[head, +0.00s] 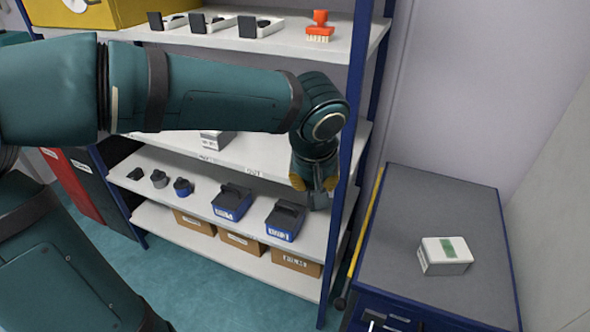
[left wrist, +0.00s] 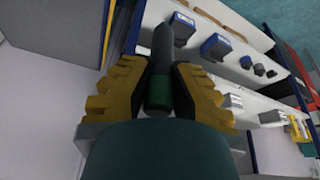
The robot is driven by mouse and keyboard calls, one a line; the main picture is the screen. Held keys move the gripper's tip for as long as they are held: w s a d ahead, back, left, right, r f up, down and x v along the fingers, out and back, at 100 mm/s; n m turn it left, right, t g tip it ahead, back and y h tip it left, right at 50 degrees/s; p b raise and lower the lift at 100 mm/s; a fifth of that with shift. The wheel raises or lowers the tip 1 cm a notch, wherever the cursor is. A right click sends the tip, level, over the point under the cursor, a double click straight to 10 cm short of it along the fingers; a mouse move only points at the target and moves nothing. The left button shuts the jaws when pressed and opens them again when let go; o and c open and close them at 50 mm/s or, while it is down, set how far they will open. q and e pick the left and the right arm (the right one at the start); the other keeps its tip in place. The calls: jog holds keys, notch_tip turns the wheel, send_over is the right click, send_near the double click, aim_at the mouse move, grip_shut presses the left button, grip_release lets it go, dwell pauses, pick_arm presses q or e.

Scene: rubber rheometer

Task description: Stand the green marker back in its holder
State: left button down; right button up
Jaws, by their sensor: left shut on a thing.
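My left gripper (head: 314,182) reaches in front of the shelf unit's right end, pointing down. In the left wrist view its yellow fingers (left wrist: 158,92) are shut on the green marker (left wrist: 162,50), a dark grey cylinder with a green band near the fingers. The marker's grey end sticks out beyond the fingertips. In the head view a grey piece shows just below the gripper, beside the right blue post. I cannot make out the marker's holder for certain. My right gripper is not in view.
A shelf unit (head: 340,215) holds blue-and-black boxes (head: 285,221), small dark items and cardboard boxes (head: 297,263). A red brush (head: 319,27) lies on the top shelf. At the right, a grey-topped cabinet (head: 425,205) bears a white box with a green patch (head: 445,256); its top is otherwise clear.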

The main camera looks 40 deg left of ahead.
pick_arm(q)
jog(key=shift+s+a, duration=0.15)
jog(key=shift+a, duration=0.05)
jog(key=shift+a+f, duration=0.1)
jog(key=shift+a, duration=0.1)
jog(key=w+a+f+t+y, duration=0.1)
jog(key=w+a+t, duration=0.1)
jog(key=w+a, duration=0.5)
jog(key=w+a+f+t+y, duration=0.1)
jog(key=w+a, duration=0.2)
jog(key=w, duration=0.8)
jog(key=f, duration=0.1)
jog(key=w+f+b, duration=0.1)
jog(key=f, duration=0.1)
jog(key=a+f, duration=0.1)
jog(key=shift+w+f, duration=0.15)
jog(key=shift+f, duration=0.05)
jog(key=shift+w+a+f+g+h+p, duration=0.15)
jog(key=shift+w+f+g+h+p, duration=0.2)
jog(key=shift+f+g, duration=0.2)
jog(key=shift+w+a+f+g+h+p, duration=0.2)
jog(key=shift+f+g+h, duration=0.1)
jog(key=shift+f+g, duration=0.25)
jog(key=shift+w+a+f+g+h+p, duration=0.1)
jog(key=shift+w+f+g+h+p, duration=0.25)
jog(key=shift+f, duration=0.3)
